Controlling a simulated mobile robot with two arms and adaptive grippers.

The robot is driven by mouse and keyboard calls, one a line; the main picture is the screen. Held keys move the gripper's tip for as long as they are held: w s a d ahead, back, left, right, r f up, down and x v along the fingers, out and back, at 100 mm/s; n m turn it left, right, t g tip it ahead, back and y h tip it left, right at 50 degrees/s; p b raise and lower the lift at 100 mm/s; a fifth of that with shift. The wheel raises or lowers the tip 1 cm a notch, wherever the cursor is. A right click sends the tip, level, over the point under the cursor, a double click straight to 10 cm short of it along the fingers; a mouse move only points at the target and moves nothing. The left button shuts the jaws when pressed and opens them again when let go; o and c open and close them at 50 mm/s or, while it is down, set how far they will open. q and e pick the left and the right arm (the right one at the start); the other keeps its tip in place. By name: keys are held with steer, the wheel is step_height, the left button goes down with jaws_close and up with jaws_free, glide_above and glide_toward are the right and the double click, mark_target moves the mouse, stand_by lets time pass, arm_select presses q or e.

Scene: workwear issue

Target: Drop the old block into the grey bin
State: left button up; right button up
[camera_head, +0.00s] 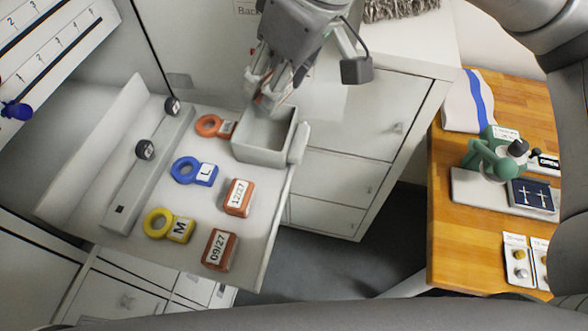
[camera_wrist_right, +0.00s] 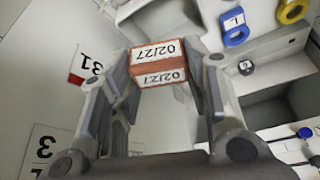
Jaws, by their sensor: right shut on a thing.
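My right gripper (camera_head: 270,98) is above the back rim of the small grey bin (camera_head: 262,148) in the head view. In the right wrist view the same gripper (camera_wrist_right: 165,95) is shut on an orange-red block (camera_wrist_right: 152,70) with white labels reading 02/27. In the head view the fingers mostly hide this block. The bin also seems to show beyond the block in the wrist view, so the block looks close over it. Two similar blocks lie on the white tabletop: one marked 12/27 (camera_head: 239,197) and one marked 09/27 (camera_head: 220,249). My left gripper is out of view.
Left of the bin lie an orange ring tag (camera_head: 209,125), a blue one marked L (camera_head: 186,170) and a yellow one marked M (camera_head: 158,223). A grey rail (camera_head: 130,185) with black knobs runs along the left. A wooden table (camera_head: 450,240) stands at right.

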steer(key=o, duration=0.9)
steer(key=shift+r, duration=0.1)
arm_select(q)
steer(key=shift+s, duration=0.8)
arm_select(e)
steer(key=v, duration=1.2)
